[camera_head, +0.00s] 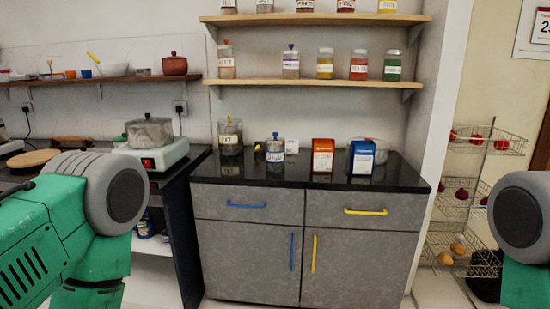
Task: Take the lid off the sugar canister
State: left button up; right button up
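Neither of my grippers is in view. Only green and grey parts of my arms show at the left and right edges, apart from the counter items.
A pot (149,131) sits on a white stove (150,152) at left. Two shelves of jars hang above. Wire baskets (480,185) stand at right. The counter's front strip is mostly clear.

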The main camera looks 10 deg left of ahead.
aim_at(275, 140)
jog(key=z, duration=0.25)
jog(key=i+j+z, duration=0.2)
jog(key=z, duration=0.2)
jog(key=i+j+z, duration=0.15)
jog(key=j+z, duration=0.25)
jog(key=i+j+z, duration=0.1)
jog(key=j+z, duration=0.3)
jog(key=j, duration=0.1)
